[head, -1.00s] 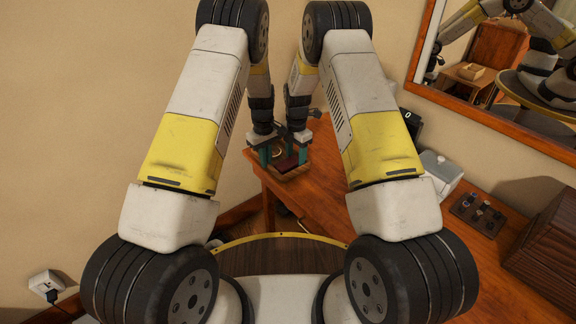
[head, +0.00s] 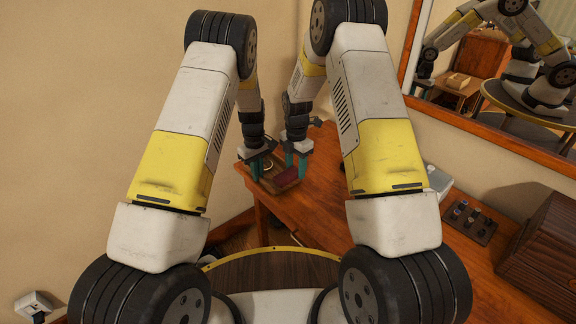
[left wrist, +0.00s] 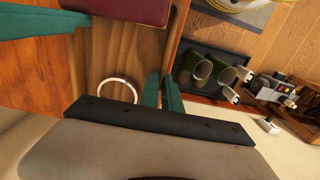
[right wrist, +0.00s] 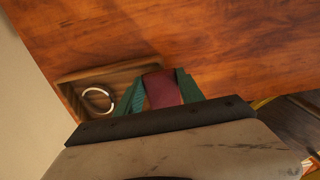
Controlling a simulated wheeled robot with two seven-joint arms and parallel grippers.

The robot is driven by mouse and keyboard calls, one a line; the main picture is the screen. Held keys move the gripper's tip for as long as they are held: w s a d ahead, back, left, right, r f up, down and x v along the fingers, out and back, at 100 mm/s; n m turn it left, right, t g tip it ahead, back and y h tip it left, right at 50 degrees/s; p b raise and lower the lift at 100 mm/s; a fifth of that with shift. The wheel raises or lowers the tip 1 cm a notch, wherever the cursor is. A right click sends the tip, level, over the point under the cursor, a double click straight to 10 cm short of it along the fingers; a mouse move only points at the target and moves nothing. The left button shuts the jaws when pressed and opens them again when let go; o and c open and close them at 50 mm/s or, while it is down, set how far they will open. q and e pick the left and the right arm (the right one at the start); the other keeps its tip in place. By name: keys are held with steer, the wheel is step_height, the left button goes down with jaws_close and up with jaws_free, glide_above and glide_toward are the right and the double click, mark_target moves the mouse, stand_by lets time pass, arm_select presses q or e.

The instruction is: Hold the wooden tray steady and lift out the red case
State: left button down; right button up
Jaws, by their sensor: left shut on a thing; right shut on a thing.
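The wooden tray (head: 266,184) sits on the wooden table near its left corner. My left gripper (head: 258,169) is shut on the tray's wall, which shows between its green fingers in the left wrist view (left wrist: 161,92). The dark red case (head: 286,178) is at the tray's right part. My right gripper (head: 298,166) is shut on the case, which shows between its fingers in the right wrist view (right wrist: 162,88). I cannot tell whether the case is clear of the tray's floor. A pale ring (right wrist: 98,99) lies in the tray's other part.
The table (head: 335,200) is bare to the right of the tray. Further right are a grey-white device (head: 438,182), a dark holder with small items (head: 470,222) and a wooden box (head: 545,255). A framed mirror hangs on the wall behind.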

steer(key=s+d, duration=0.2)
steer(key=s, duration=0.1)
steer(key=s+d, duration=0.3)
steer(key=s, duration=0.1)
steer(key=s+d, duration=0.3)
steer(key=s, duration=0.1)
arm_select(q)
steer(key=c, duration=1.5)
jaws_free()
